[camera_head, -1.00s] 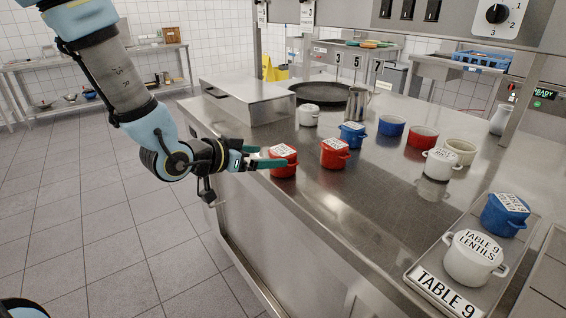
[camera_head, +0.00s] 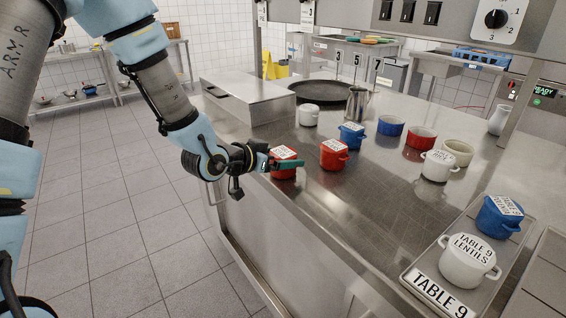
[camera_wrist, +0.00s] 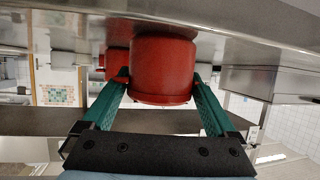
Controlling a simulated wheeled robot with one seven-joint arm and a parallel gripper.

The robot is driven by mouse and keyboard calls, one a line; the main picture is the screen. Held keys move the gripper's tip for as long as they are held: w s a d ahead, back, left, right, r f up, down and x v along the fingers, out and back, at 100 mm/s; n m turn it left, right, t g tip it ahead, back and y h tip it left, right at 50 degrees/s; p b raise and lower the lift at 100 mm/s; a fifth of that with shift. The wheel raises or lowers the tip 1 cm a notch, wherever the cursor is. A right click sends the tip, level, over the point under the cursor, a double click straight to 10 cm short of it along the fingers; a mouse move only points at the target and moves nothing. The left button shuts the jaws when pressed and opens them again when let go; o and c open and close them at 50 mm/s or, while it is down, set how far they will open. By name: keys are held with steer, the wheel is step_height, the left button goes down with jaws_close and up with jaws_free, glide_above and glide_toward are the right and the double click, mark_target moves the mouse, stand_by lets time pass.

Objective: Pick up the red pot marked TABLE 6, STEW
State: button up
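A red pot (camera_head: 283,172) with a white lettered lid stands near the counter's front edge; its lettering is too small to read surely. A second red pot (camera_head: 334,160) with a white lettered lid stands just to its right. My gripper (camera_head: 287,164) reaches in from the left at the nearer pot. In the wrist view, which looks upside down, this red pot (camera_wrist: 163,70) sits between the two green fingertips (camera_wrist: 160,79), one on each side. The fingers are spread; I cannot tell if they touch it. Part of another red pot (camera_wrist: 117,62) shows behind it.
The steel counter (camera_head: 330,210) also holds a blue pot (camera_head: 351,138), a white pot (camera_head: 440,168), a white pot (camera_head: 308,117), a jug (camera_head: 357,103) and open bowls. A TABLE 9 tray (camera_head: 412,262) with blue and white pots is at front right.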

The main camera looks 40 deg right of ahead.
steer(key=c, duration=1.2)
steer(key=shift+c, duration=0.2)
steer(key=shift+r, duration=0.15)
